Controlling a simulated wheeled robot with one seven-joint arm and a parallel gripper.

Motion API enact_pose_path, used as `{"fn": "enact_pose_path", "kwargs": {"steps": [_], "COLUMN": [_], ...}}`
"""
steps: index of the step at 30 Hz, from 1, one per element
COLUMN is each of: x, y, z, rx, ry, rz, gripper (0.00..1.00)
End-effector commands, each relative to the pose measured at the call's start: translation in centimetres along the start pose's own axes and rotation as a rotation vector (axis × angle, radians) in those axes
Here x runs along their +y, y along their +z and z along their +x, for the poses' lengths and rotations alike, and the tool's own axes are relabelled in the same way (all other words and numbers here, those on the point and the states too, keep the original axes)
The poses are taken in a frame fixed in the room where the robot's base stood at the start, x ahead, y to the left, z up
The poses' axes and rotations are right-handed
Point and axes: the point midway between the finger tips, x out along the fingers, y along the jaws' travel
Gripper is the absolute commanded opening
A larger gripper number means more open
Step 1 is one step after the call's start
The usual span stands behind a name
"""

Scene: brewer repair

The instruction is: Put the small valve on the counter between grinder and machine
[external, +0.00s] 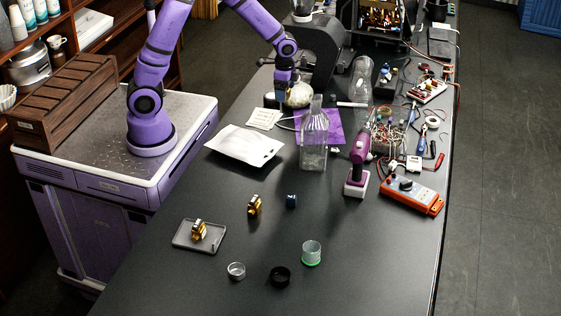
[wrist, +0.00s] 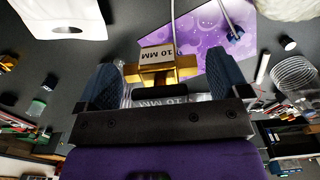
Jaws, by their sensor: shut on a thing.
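In the wrist view, my gripper (wrist: 160,85) is shut on a brass valve (wrist: 183,69) with a white "10 MM" label, held between its blue pads. In the external view, my gripper (external: 284,88) is low over the far part of the counter (external: 180,275), in front of the dark grinder (external: 318,60). The held valve cannot be made out there. The machine (external: 382,14), with an open lit front, stands at the back right of the grinder. Another brass valve (external: 254,205) stands on the front counter, and one more (external: 199,230) is on a grey tray (external: 183,246).
Near my gripper are a round pale jar (external: 299,95), a purple sheet (external: 332,124), a clear bottle (external: 314,145) and a glass carafe (external: 361,80). A white bag (external: 244,145) lies left. A drill (external: 359,155), multimeter (external: 411,194) and loose parts crowd the right side.

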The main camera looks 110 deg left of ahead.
Motion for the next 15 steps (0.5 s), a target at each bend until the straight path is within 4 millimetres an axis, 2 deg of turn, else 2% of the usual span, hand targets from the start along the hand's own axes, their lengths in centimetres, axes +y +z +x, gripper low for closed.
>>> {"fn": "enact_pose_path", "kwargs": {"steps": [1,3,11,15], "x": [0.0,0.0,0.0,0.0], "y": [0.0,0.0,0.0,0.0], "z": [1.4,2.9,6.3,8.8], "rx": [-0.003,-0.003,-0.001,-0.002], "ry": [0.002,0.001,0.0,0.001], "rz": [0.0,0.0,0.0,0.0], "gripper": [0.66,0.66,0.66,0.66]}}
